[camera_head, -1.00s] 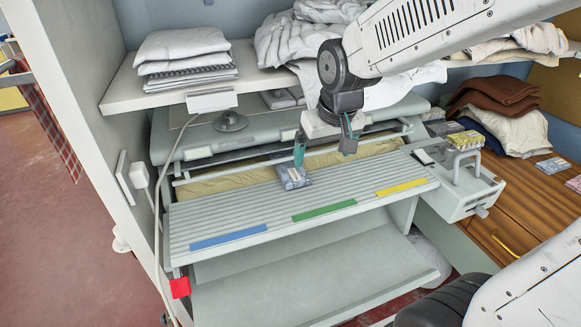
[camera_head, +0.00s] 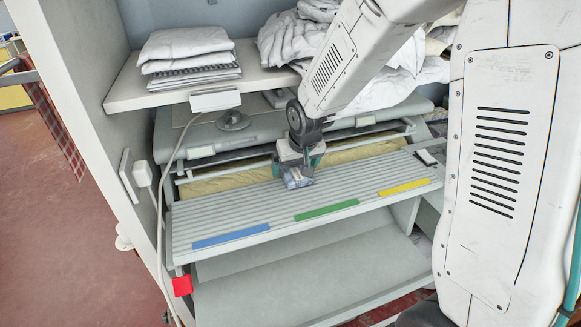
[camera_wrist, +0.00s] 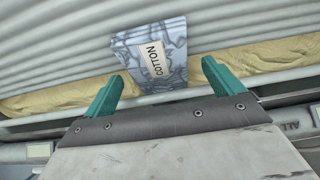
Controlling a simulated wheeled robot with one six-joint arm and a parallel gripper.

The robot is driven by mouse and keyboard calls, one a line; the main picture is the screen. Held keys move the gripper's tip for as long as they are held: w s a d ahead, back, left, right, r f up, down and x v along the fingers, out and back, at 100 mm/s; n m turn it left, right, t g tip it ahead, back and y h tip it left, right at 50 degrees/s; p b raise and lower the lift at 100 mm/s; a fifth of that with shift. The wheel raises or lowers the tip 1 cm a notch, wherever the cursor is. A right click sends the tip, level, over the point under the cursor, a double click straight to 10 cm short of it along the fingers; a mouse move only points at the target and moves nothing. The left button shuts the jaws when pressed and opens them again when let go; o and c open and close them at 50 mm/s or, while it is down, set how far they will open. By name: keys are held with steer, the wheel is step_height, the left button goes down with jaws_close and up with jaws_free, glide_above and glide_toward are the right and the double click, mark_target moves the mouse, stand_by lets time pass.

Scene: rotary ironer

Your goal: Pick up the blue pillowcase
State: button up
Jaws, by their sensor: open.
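The blue pillowcase (camera_head: 298,180) is a small folded blue-grey patterned bundle on the ribbed feed shelf (camera_head: 240,213), near its back edge. In the wrist view the pillowcase (camera_wrist: 150,50) shows a pale label reading COTTON. My gripper (camera_head: 298,163) is right over the pillowcase in the head view and hides part of it. In the wrist view my gripper (camera_wrist: 160,76) is open, with one green finger on each side of the pillowcase's near end. Gaps show beside the fingers, and they are not closed on it.
Yellowish padding (camera_head: 230,183) lies behind the shelf. Blue (camera_head: 229,237), green (camera_head: 325,210) and yellow (camera_head: 403,187) strips mark its front edge. Folded white linens (camera_head: 185,45) and rumpled white cloth (camera_head: 285,45) lie on the upper shelf. My arm hides the right side.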

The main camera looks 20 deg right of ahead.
steer(key=shift+w+f, duration=0.15)
steer(key=shift+f, duration=0.2)
steer(key=c, duration=1.1)
steer(key=shift+r, duration=0.15)
